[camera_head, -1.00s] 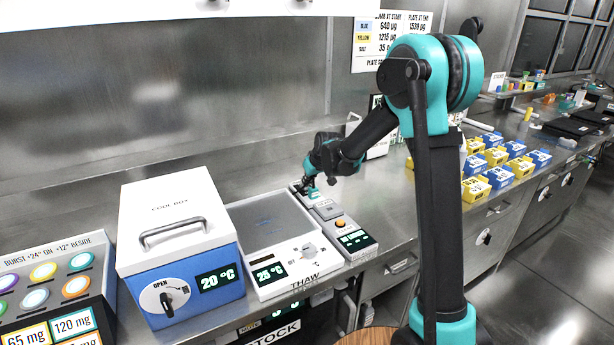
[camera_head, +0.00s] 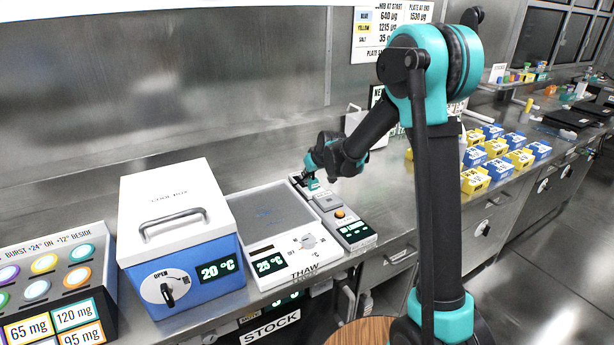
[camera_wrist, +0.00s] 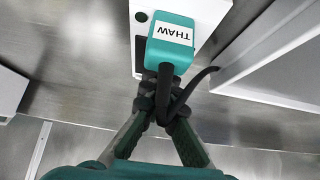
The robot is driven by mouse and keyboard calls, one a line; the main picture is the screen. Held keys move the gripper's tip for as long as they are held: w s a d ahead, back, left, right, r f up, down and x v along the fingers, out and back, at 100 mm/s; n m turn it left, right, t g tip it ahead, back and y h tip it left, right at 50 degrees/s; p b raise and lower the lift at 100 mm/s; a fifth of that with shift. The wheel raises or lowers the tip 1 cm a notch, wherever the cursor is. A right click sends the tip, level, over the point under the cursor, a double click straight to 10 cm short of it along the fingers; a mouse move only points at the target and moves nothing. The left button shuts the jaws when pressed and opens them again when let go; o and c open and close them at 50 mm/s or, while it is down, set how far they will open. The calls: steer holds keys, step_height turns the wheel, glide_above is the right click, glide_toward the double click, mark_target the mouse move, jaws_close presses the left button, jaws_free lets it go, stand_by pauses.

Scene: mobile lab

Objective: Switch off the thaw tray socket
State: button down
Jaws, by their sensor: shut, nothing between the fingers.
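The thaw tray (camera_head: 272,222) is a white unit with a grey top plate and a front knob. Behind its right side, a white socket strip (camera_head: 297,182) holds a teal plug (camera_head: 313,185). In the wrist view, this plug (camera_wrist: 167,52) is labelled THAW and sits on the white socket strip (camera_wrist: 207,15), with a black cable leaving its lower end. The switch state is unclear.
A grey unit with an orange button (camera_head: 340,213) stands right of the thaw tray. The blue and white cool box (camera_head: 190,275) is to its left. Blue and yellow boxes (camera_head: 497,165) stand further right.

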mark_target(306, 181)
steer(key=shift+w+a+r, duration=0.3)
steer(key=shift+w+r, duration=0.05)
steer(key=shift+w, duration=0.15)
steer(key=shift+r, duration=0.4)
steer(key=r, duration=0.2)
steer(key=shift+s+d+r, duration=0.2)
steer(key=shift+s+r, duration=0.05)
steer(key=shift+r, duration=0.05)
steer(key=s+d+r, duration=0.4)
steer(key=s+r, duration=0.2)
steer(key=s, duration=0.1)
steer(key=shift+d, duration=0.35)
steer(key=shift+s+d, duration=0.1)
